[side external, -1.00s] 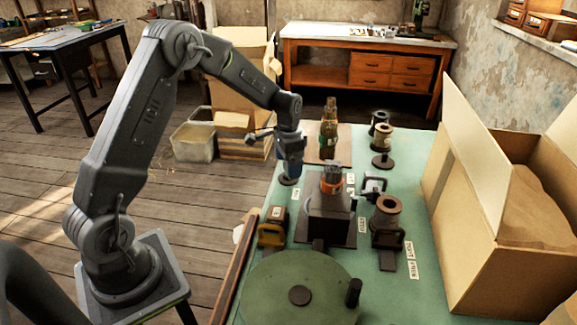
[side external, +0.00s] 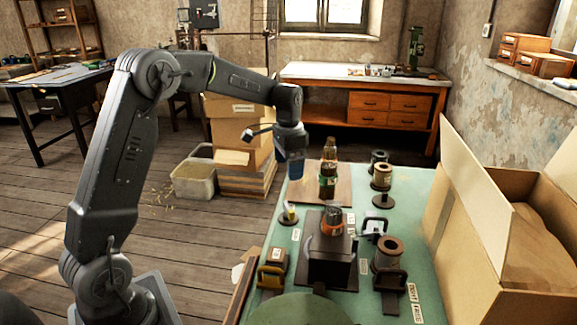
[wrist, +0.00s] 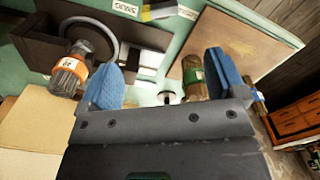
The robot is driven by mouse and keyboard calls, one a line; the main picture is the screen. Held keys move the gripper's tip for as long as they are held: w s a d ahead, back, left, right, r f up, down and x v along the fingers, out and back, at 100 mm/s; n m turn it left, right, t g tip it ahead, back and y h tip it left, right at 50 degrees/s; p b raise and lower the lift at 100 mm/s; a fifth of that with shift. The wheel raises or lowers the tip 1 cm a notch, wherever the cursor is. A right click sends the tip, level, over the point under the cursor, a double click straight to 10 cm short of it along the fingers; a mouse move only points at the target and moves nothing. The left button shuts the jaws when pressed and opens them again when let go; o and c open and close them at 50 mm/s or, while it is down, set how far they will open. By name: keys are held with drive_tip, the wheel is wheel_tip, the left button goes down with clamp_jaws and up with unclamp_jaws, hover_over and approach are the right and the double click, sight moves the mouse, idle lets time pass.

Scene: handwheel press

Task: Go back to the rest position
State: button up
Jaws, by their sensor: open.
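My gripper (side external: 291,172) hangs above the far left part of the green table, with its blue fingers pointing down. In the wrist view my gripper (wrist: 165,80) has its two blue fingers wide apart, with nothing held between them. A small white and yellow piece (side external: 289,212) stands upright on a round dark base below the gripper, with a clear gap between them. The dark press block (side external: 325,250) stands nearby with an orange-banded cylinder (side external: 331,223) on top.
Dark spools (side external: 382,178) and a clamp-like holder (side external: 389,258) stand to the right. A yellow-black item (side external: 272,271) sits front left. A large open carton (side external: 500,260) fills the right side.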

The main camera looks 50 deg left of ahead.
drive_tip(key=shift+r, duration=0.1)
drive_tip(key=s+d+r+n+t, duration=0.1)
drive_tip(key=s+d+r+t, duration=0.2)
drive_tip(key=s+d+r, duration=0.8)
drive_tip(key=s+d+f+n+t, duration=0.1)
drive_tip(key=s+d+f, duration=0.1)
drive_tip(key=s, duration=0.5)
drive_tip(key=s+d+f+n+t, duration=0.1)
drive_tip(key=s+d, duration=0.2)
drive_tip(key=s, duration=0.5)
drive_tip(key=shift+f+t, duration=0.3)
drive_tip(key=shift+f, duration=0.05)
drive_tip(key=shift+w, duration=0.1)
